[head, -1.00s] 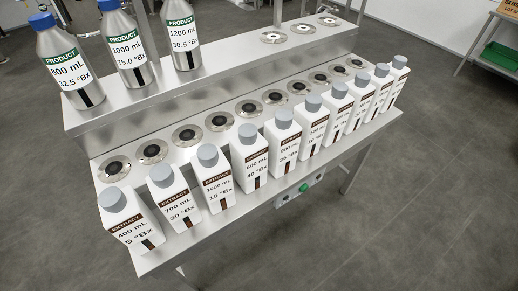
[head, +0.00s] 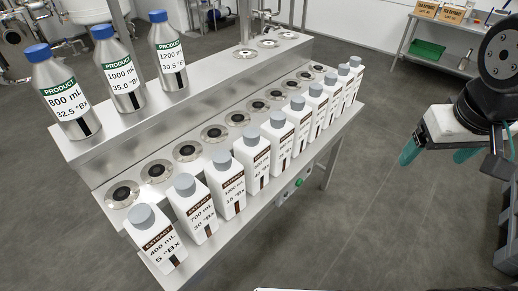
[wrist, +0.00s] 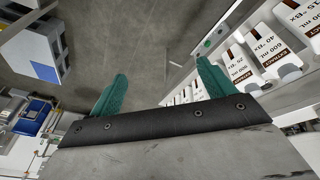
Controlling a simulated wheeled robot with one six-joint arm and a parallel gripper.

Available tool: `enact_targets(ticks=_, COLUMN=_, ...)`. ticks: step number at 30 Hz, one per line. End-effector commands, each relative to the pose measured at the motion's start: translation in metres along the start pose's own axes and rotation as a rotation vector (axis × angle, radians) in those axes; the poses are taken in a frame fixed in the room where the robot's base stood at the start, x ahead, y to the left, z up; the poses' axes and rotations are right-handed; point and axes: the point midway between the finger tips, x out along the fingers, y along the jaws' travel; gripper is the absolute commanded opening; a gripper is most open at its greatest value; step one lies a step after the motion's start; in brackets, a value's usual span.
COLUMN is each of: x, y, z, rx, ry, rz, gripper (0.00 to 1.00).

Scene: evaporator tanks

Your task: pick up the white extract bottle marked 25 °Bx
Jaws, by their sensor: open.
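Several white extract bottles with grey caps stand upright in a row along the front ledge of the steel bench. The bottle that reads as 25 °Bx (head: 278,143) is fifth from the near end; its label is too small to read clearly in the head view. In the wrist view this bottle (wrist: 238,66) stands at the right, beside the 40 °Bx bottle (wrist: 266,50). My gripper (head: 436,156) is open and empty, out to the right of the bench and apart from the bottles. Its teal fingers (wrist: 162,76) are spread in the wrist view.
The steel bench (head: 88,150) has round ports behind the bottles. Three silver product bottles with blue caps, one of them (head: 118,75), stand on its upper shelf. A side table with a green bin (head: 427,50) is at the back right. The floor (head: 355,225) between bench and gripper is clear.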

Motion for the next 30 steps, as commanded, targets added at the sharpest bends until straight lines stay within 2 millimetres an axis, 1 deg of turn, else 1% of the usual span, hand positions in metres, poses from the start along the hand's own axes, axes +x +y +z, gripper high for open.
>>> enact_targets(ticks=1, x=0.017, y=0.002, z=-0.025, rx=-0.030, ry=0.045, rz=0.023, gripper=0.82)
enact_targets(ticks=4, x=0.049, y=-0.001, z=-0.078, rx=-0.111, ry=0.179, rz=0.055, gripper=0.82)
enact_targets(ticks=6, x=0.071, y=-0.010, z=-0.114, rx=-0.179, ry=0.278, rz=0.055, gripper=0.82)
enact_targets(ticks=7, x=0.080, y=-0.016, z=-0.128, rx=-0.209, ry=0.320, rz=0.048, gripper=0.82)
enact_targets(ticks=8, x=0.089, y=-0.023, z=-0.141, rx=-0.241, ry=0.361, rz=0.037, gripper=0.82)
enact_targets(ticks=9, x=0.102, y=-0.034, z=-0.156, rx=-0.283, ry=0.415, rz=0.015, gripper=0.82)
enact_targets(ticks=11, x=0.120, y=-0.055, z=-0.176, rx=-0.345, ry=0.493, rz=-0.033, gripper=0.82)
enact_targets(ticks=12, x=0.132, y=-0.070, z=-0.188, rx=-0.384, ry=0.545, rz=-0.070, gripper=0.82)
enact_targets(ticks=13, x=0.141, y=-0.082, z=-0.195, rx=-0.413, ry=0.583, rz=-0.102, gripper=0.82)
enact_targets(ticks=14, x=0.149, y=-0.095, z=-0.200, rx=-0.442, ry=0.618, rz=-0.139, gripper=0.82)
enact_targets(ticks=15, x=0.160, y=-0.113, z=-0.205, rx=-0.478, ry=0.664, rz=-0.195, gripper=0.82)
enact_targets(ticks=17, x=0.174, y=-0.139, z=-0.207, rx=-0.525, ry=0.724, rz=-0.286, gripper=0.82)
enact_targets(ticks=18, x=0.181, y=-0.156, z=-0.207, rx=-0.548, ry=0.758, rz=-0.349, gripper=0.82)
enact_targets(ticks=21, x=0.193, y=-0.189, z=-0.201, rx=-0.586, ry=0.826, rz=-0.490, gripper=0.82)
enact_targets(ticks=24, x=0.198, y=-0.209, z=-0.194, rx=-0.602, ry=0.865, rz=-0.586, gripper=0.82)
enact_targets(ticks=27, x=0.199, y=-0.219, z=-0.189, rx=-0.607, ry=0.885, rz=-0.638, gripper=0.82)
enact_targets(ticks=30, x=0.201, y=-0.226, z=-0.189, rx=-0.609, ry=0.893, rz=-0.661, gripper=0.82)
